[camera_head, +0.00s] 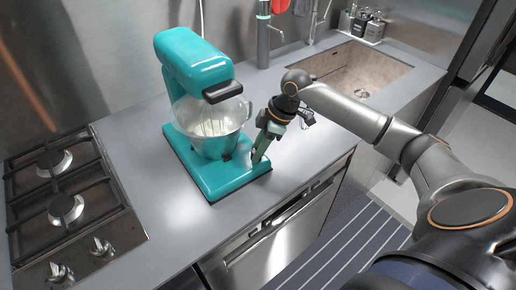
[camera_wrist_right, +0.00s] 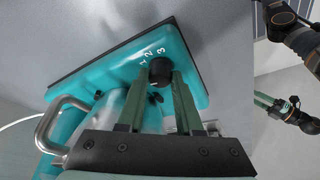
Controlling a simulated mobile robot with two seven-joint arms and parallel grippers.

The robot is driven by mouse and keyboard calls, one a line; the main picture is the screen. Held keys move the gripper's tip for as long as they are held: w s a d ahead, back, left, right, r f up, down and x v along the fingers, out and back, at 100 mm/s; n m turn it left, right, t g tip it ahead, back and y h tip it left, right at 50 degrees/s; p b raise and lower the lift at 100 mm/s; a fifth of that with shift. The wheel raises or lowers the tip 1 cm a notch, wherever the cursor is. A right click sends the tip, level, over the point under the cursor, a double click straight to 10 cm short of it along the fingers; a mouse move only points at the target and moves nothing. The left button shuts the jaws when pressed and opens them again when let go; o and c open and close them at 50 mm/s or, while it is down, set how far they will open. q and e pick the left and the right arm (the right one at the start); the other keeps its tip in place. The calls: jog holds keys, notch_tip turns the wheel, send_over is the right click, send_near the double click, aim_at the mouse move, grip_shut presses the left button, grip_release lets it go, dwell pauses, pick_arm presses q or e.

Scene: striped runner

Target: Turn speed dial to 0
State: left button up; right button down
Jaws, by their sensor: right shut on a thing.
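A teal stand mixer (camera_head: 192,62) stands on the grey counter, with a clear bowl (camera_head: 212,122) over its base. Its base (camera_wrist_right: 88,85) fills the middle of the right wrist view. The black speed dial (camera_wrist_right: 160,70) sits on the base beside white numbers 1, 2 and 3. I see no 0, and I cannot tell which number the dial points at. My right gripper (camera_head: 259,156) is at the right side of the base, its green fingers shut on the dial. A second green-fingered gripper, apparently my left (camera_wrist_right: 266,102), shows small at the right wrist view's edge; its opening is unclear.
A gas hob (camera_head: 68,190) is at the left of the counter. The dishwasher front (camera_head: 285,235) lies below the counter edge, above a striped runner (camera_head: 350,245). Counter between hob and mixer is clear.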

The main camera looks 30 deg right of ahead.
jog(key=shift+n, duration=0.6)
jog(key=shift+g, duration=0.3)
jog(key=c, duration=0.6)
grip_release()
jog(key=v, duration=1.2)
jog(key=shift+d+r+b, duration=0.2)
jog(key=shift+r+b, duration=0.1)
jog(key=shift+b, duration=0.1)
